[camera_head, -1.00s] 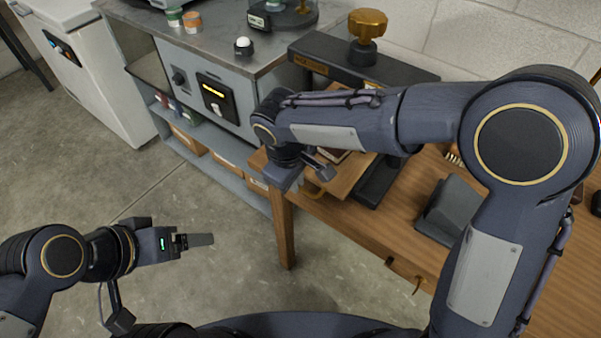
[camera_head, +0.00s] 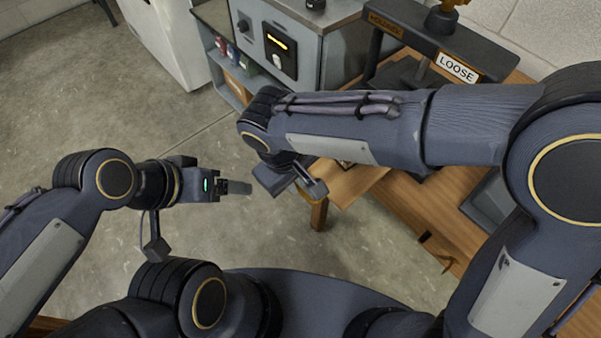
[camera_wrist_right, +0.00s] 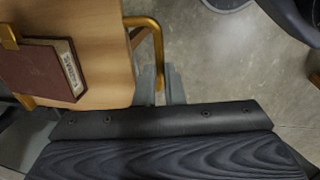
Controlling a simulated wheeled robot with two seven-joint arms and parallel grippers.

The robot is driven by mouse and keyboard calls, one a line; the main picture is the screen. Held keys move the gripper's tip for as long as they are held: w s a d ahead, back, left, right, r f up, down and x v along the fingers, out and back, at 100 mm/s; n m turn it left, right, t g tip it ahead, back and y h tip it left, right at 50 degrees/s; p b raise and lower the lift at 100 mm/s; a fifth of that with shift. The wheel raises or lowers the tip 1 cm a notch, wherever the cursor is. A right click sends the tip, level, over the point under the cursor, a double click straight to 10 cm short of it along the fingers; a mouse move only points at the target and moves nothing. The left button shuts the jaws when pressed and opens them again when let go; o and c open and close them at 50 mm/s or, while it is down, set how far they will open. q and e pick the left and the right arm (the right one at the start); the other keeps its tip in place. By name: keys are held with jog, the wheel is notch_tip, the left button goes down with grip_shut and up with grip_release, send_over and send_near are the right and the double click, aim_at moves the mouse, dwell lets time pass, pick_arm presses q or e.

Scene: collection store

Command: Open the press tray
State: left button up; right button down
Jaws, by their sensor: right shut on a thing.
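The press (camera_head: 415,40) stands on the wooden bench with a "LOOSE" label and a brass knob (camera_head: 455,4) on top. Its wooden tray (camera_head: 350,186) sticks out at the front, partly hidden by my right arm. In the right wrist view the tray (camera_wrist_right: 105,45) carries a dark red book (camera_wrist_right: 38,70) with a pale spine label, and a brass handle (camera_wrist_right: 157,45) on its edge. My right gripper (camera_wrist_right: 163,84) is shut on that handle; in the head view it is at the tray's front edge. My left gripper (camera_head: 238,187) hangs over open floor, its fingers seen edge-on.
A grey cabinet (camera_head: 318,50) with a lit panel and shelves stands left of the press. A white chest (camera_head: 168,38) is farther left. A dark grey object (camera_head: 488,203) sits on the bench at right. The floor at left is clear.

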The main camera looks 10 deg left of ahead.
jog(key=c, duration=1.5)
grip_release()
jog(key=shift+s+a+r+p, duration=0.15)
jog(key=shift+s+r+p, duration=0.05)
jog(key=shift+r, duration=1.1)
jog(key=shift+s+a+r+p, duration=0.1)
jog(key=shift+s+r+p, duration=0.15)
jog(key=shift+r, duration=1.05)
jog(key=shift+s+a+r+p, duration=0.15)
jog(key=shift+r+p, duration=0.05)
jog(key=shift+r, duration=1.1)
